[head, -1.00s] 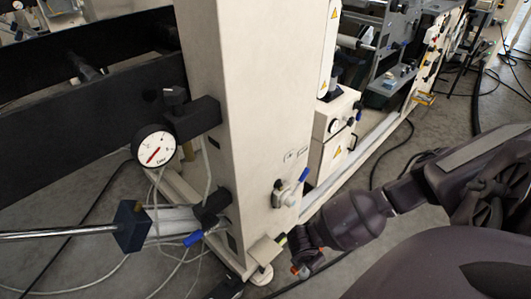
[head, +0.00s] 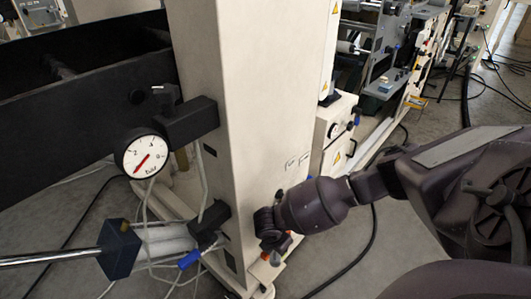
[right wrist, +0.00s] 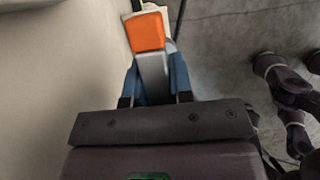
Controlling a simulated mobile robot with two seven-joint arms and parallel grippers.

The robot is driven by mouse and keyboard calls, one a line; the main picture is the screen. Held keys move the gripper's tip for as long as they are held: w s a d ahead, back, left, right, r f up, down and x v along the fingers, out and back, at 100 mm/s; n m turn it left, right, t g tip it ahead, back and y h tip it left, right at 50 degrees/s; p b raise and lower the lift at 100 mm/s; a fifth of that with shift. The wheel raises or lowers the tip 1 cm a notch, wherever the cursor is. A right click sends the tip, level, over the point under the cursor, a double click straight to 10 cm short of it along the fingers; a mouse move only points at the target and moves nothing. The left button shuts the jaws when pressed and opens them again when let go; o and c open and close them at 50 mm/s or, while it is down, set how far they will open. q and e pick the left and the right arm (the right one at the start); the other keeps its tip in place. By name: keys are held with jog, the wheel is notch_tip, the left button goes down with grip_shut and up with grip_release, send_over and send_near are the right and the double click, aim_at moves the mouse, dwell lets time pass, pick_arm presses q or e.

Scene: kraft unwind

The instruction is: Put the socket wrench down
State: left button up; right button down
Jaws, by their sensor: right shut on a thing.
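The socket wrench (right wrist: 149,36) shows in the right wrist view as a grey metal piece with an orange end, between the blue fingers of my right gripper (right wrist: 155,82). The gripper is shut on it. In the head view my right gripper (head: 271,246) is low beside the cream machine column (head: 235,120). Small orange spots show by it there, and most of the wrench is hidden. I cannot tell whether the wrench touches anything. My left gripper is in neither view.
A round dial gauge (head: 145,156) is on a black bracket left of the column. Below it, a steel bar (head: 50,258) ends in a dark block (head: 118,249) near a blue-handled valve (head: 189,259). A cable (head: 365,250) lies on the open floor at right.

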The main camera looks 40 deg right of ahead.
aim_at(275, 258)
pick_arm(q)
jog(key=b, duration=0.2)
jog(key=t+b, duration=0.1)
jog(key=b, duration=0.1)
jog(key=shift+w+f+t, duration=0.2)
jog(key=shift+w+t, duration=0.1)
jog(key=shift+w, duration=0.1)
pick_arm(e)
jog(key=w+f, duration=0.3)
jog(key=f, duration=0.3)
jog(key=shift+w+f, duration=0.25)
jog(key=shift+f, duration=0.15)
jog(key=shift+a, duration=0.15)
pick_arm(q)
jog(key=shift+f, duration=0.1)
pick_arm(e)
jog(key=shift+f, duration=0.45)
jog(key=shift+f, duration=0.25)
jog(key=c, duration=1)
grip_release()
